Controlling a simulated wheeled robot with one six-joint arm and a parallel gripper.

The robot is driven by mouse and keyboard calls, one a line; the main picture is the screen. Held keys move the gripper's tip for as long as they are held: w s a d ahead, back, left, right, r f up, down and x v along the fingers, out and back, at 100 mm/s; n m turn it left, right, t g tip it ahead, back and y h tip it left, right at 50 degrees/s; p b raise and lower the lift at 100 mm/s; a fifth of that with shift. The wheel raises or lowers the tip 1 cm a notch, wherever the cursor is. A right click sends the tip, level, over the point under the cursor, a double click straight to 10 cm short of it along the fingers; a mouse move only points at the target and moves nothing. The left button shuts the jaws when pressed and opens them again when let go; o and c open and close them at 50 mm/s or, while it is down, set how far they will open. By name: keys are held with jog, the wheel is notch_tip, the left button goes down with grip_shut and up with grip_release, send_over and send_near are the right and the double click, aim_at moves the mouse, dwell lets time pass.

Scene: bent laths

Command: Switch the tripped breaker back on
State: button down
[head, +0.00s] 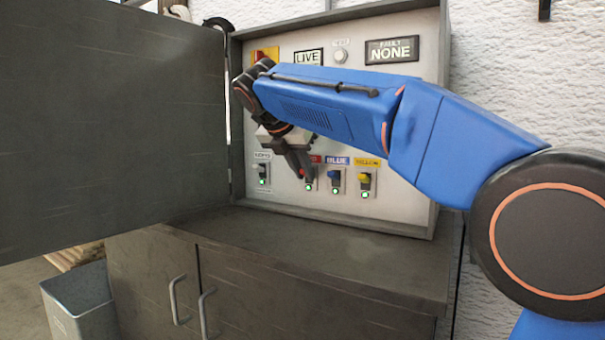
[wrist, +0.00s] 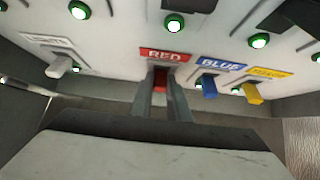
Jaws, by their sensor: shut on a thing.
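The red breaker's lever (wrist: 160,80) sits between my two fingertips, below the RED label (wrist: 165,54) in the wrist view. My gripper (head: 303,173) is shut on this lever; it also shows in the wrist view (wrist: 160,92). The fingers hide much of the lever. The blue lever (head: 334,174) and yellow lever (head: 364,178) stand to the right of it, and a pale lever (wrist: 59,67) to the left. Green lamps glow at the breakers, including one by the red breaker (head: 308,187). The fault display (head: 391,50) reads NONE, and a sign (head: 308,57) reads LIVE.
The cabinet door (head: 110,120) stands open on the left. A grey cupboard (head: 330,270) with a bare top is below the panel. A grey bin (head: 82,300) stands at lower left. My arm covers the panel's middle in the head view.

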jog(key=shift+r, duration=0.1)
dwell(0.3)
jog(key=c, duration=1.7)
grip_release()
jog(key=shift+g, duration=0.3)
jog(key=v, duration=1.7)
jog(key=shift+s+d+r, duration=0.15)
